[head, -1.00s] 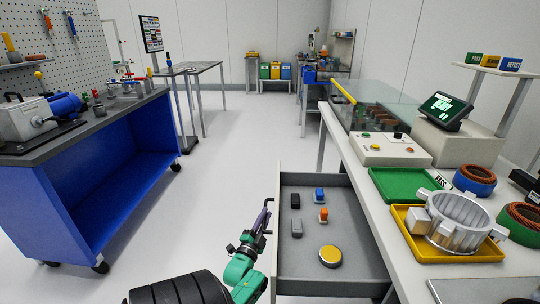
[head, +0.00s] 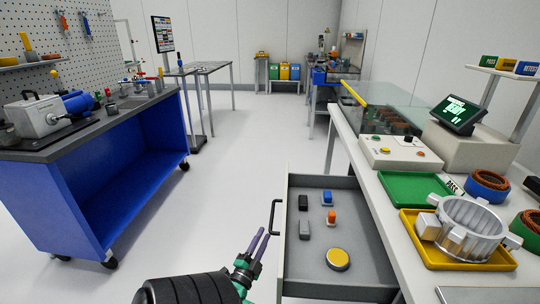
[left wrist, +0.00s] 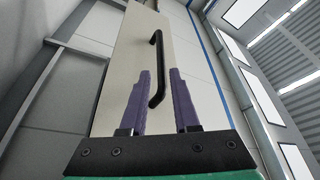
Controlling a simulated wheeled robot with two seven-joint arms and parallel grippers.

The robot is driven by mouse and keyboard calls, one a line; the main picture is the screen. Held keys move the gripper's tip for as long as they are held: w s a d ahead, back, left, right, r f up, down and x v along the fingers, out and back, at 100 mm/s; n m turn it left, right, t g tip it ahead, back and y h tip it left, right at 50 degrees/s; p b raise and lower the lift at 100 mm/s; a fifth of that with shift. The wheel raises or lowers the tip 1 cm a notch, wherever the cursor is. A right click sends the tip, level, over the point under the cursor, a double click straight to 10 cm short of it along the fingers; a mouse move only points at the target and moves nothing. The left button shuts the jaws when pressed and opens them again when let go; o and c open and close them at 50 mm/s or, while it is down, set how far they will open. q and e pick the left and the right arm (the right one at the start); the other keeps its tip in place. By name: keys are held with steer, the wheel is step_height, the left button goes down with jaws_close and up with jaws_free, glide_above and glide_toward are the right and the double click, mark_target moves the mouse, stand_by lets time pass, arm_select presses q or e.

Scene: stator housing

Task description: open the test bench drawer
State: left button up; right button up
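The test bench drawer (head: 352,278) is pulled out from under the bench, its grey inside and contents in view. Its black bar handle (head: 274,217) is on the front panel, on the left side in the head view. My left gripper (head: 262,236) is just left of the panel, beside the handle's near end and apart from it. In the left wrist view, its two purple fingers (left wrist: 160,90) are spread with nothing held between them, and the handle (left wrist: 157,68) stands beyond them, near the right finger. My right gripper is not in view.
The drawer holds several small blocks and a round yellow-topped piece (head: 338,259). The bench top (head: 398,210) carries a green tray (head: 412,188), a yellow tray (head: 440,257) with a metal housing (head: 470,225), and a control box (head: 398,152). A blue workbench (head: 130,175) stands left; the floor between is clear.

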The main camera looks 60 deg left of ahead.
arm_select(q)
steer(key=v, duration=0.6)
steer(key=shift+s+f, duration=0.1)
stand_by(0.6)
